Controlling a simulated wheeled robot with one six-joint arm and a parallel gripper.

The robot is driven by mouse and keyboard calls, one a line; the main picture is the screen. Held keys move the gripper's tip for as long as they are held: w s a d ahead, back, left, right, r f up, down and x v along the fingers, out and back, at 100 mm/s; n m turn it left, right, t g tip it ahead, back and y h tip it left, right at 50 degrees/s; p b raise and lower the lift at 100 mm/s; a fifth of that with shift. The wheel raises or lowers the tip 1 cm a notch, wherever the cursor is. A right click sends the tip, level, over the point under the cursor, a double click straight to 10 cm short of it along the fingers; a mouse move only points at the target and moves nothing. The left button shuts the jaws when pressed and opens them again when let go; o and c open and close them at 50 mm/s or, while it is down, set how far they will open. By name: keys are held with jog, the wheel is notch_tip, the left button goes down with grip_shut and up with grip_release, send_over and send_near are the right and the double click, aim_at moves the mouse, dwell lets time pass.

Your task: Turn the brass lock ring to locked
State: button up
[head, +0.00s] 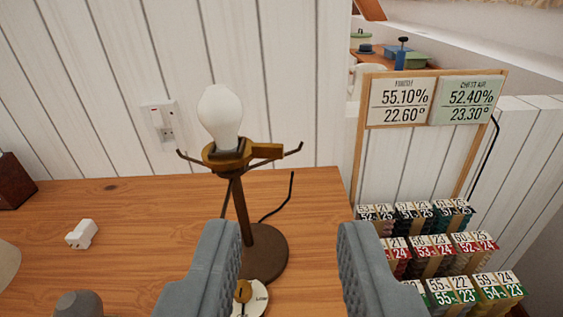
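The brass lock ring (229,155) sits around the neck of a lamp stand, just below a white bulb (220,117). A brass tab (265,151) sticks out from the ring to the right. Thin dark arms reach out left and right under the ring. The brown stem and round base (264,252) stand on the wooden table. My gripper (283,232) is open and empty, its two grey fingers wide apart in front of the lamp, nearer to me and lower in the picture than the ring. The left finger hides part of the base.
Several numbered blocks (432,241) stand at the right under a framed display (431,99). A white plug (82,233) lies at the left. A wall socket (162,121) is behind.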

jog(key=w+d+f+m+g+y, duration=0.1)
jog(key=w+d+f+m+g, duration=0.1)
jog(key=w+f+m+g, duration=0.55)
jog(key=m+g+y, duration=0.6)
jog(key=m+y, duration=0.6)
jog(key=y, duration=0.5)
send_near(283, 150)
jog(key=a, duration=0.3)
jog(key=w+a, duration=0.1)
jog(key=a, duration=0.3)
jog(key=w+a, duration=0.1)
jog(key=a, duration=0.3)
jog(key=shift+w, duration=0.1)
grip_shut()
